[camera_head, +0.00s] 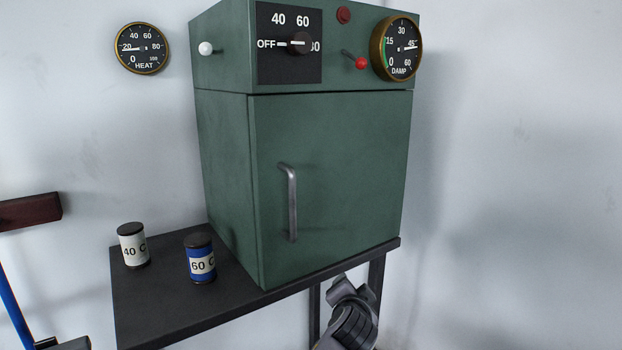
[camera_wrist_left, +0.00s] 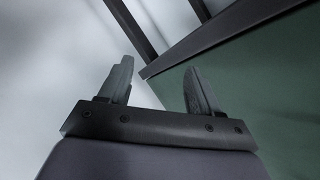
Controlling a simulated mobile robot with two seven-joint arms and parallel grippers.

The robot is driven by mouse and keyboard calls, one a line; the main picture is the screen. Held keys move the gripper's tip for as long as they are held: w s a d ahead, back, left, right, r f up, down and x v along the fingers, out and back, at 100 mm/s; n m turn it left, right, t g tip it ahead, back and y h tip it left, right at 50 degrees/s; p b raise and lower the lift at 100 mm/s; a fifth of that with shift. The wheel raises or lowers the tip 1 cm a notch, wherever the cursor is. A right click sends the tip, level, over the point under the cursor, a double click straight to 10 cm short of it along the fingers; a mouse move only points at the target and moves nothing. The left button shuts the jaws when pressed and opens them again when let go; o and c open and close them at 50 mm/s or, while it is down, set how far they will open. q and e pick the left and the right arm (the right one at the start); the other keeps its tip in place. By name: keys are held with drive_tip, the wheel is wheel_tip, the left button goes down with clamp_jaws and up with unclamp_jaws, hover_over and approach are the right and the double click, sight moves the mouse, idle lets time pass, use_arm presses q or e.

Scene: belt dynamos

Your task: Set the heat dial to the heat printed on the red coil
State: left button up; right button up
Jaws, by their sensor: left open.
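The heat dial (camera_head: 299,43) is a black knob on a dark plate marked OFF, 40, 60 and a partly hidden 80. Its white mark points left, at OFF. No red coil shows. In the left wrist view my left gripper (camera_wrist_left: 158,66) is open and empty, near a green surface and dark bars.
The green cabinet (camera_head: 340,180) has a shut door with a metal handle (camera_head: 291,203). A heat gauge (camera_head: 142,48) hangs on the wall, its needle near 20. The panel carries a damp gauge (camera_head: 396,48), a red-tipped lever (camera_head: 361,63) and a red button (camera_head: 344,15).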

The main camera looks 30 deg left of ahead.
use_arm(q)
drive_tip(key=w+a+r+n+y+b, duration=0.1)
drive_tip(key=r+y, duration=0.1)
drive_tip(key=r, duration=0.7)
drive_tip(key=w+r+n+g+y, duration=0.1)
drive_tip(key=r+y, duration=0.1)
drive_tip(key=r, duration=0.7)
drive_tip(key=w+a+r+n+y+b, duration=0.1)
drive_tip(key=r+n+y, duration=0.15)
drive_tip(key=r, duration=0.75)
drive_tip(key=n+g+y, duration=0.5)
approach(305, 43)
drive_tip(key=shift+h, duration=0.25)
drive_tip(key=x, duration=0.9)
drive_tip(key=shift+r, duration=0.25)
drive_tip(key=shift+w+a, duration=0.1)
drive_tip(key=shift+a, duration=0.3)
drive_tip(key=shift+m, duration=0.25)
drive_tip(key=c, duration=1)
